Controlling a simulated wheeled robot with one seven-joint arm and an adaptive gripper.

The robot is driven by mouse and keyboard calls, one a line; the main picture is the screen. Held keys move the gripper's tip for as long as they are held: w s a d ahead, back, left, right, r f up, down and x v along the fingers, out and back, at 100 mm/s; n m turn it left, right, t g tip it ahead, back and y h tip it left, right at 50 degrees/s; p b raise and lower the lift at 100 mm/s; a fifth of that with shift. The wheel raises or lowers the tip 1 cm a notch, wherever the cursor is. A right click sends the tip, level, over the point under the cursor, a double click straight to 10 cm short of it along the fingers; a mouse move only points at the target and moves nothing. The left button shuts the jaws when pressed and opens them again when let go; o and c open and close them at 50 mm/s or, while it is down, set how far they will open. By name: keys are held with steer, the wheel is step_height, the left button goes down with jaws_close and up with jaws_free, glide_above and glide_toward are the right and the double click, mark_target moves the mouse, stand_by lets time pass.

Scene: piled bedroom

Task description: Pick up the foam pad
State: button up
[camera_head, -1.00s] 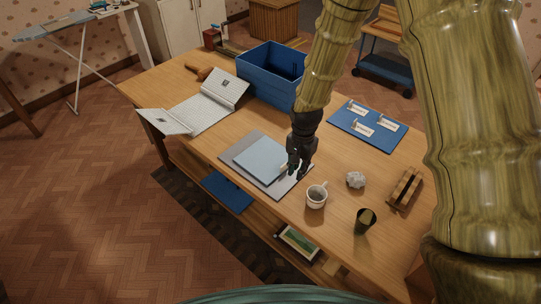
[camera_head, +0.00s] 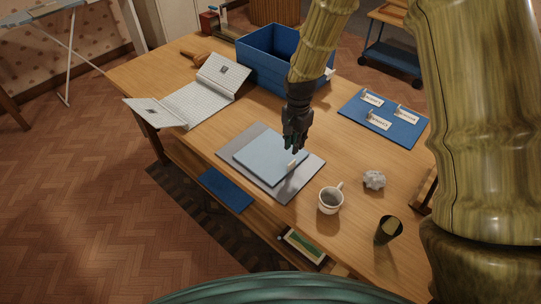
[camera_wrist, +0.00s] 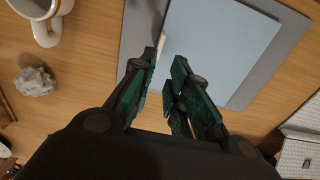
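A flat light blue square, which looks like the foam pad (camera_head: 265,154), lies on a larger grey mat (camera_head: 285,189) on the table. It also shows in the wrist view (camera_wrist: 218,42). A small whitish piece (camera_head: 292,165) is at the pad's right edge, partly behind a finger in the wrist view (camera_wrist: 161,42). My gripper (camera_head: 293,149) points down over the pad's right part. In the wrist view my gripper (camera_wrist: 165,62) has its fingers apart with a narrow gap, and nothing is visibly held. Whether the fingertips touch the pad cannot be told.
A white mug (camera_head: 330,201), crumpled paper (camera_head: 374,180) and dark cup (camera_head: 389,230) stand right of the mat. A blue board with labels (camera_head: 400,127) lies at right.

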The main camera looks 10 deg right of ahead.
mark_target(294, 161)
step_height(294, 161, down, 4)
steer(key=shift+w+d+r+p, duration=0.1)
steer(key=shift+d+p, duration=0.05)
steer(key=shift+p, duration=0.35)
steer(key=shift+s+f+p, duration=0.2)
steer(key=shift+f+p, duration=1)
steer(key=shift+f, duration=0.7)
steer(key=shift+f+p, duration=0.3)
steer(key=shift+f, duration=0.75)
steer(key=shift+c, duration=0.2)
jaws_close()
